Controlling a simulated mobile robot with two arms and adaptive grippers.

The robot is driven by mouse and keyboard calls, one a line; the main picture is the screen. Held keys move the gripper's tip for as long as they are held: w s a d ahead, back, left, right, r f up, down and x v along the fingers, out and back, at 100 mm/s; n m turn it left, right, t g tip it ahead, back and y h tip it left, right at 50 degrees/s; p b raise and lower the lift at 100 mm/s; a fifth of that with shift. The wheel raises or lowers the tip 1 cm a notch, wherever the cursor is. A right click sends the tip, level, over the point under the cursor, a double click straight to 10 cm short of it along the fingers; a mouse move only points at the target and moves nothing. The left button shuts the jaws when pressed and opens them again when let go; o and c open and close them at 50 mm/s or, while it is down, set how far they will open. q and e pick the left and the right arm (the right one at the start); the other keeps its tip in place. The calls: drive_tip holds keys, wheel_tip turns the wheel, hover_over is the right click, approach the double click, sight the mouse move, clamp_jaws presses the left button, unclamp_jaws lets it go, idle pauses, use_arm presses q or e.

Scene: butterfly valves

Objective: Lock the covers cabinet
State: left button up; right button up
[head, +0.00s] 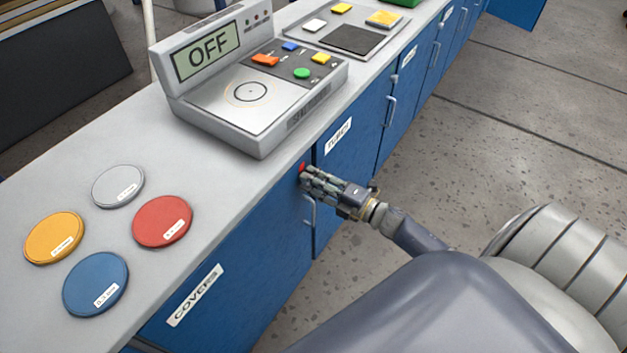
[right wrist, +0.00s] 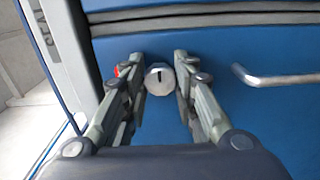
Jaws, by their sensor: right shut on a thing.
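The covers cabinet (head: 245,285) is the blue front with the "COVERS" label, below the grey counter. Its door looks flush with the front. A round silver lock (right wrist: 159,78) with a dark slot sits on the blue face in the right wrist view. My right gripper (head: 307,180) is at the upper right corner of this door. A small red spot (head: 302,167) shows beside the fingertips, partly hidden by a finger in the wrist view. My left gripper is not in view.
The door handle (head: 310,212) is just below the gripper; it is right of the lock in the wrist view. The tubes cabinet (head: 345,165) adjoins on the right. A scale reading "OFF" (head: 207,52) and several coloured round covers (head: 162,221) lie on the counter.

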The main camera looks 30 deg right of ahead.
idle(0.3)
drive_tip(key=o, duration=1.1)
drive_tip(key=v, duration=1.2)
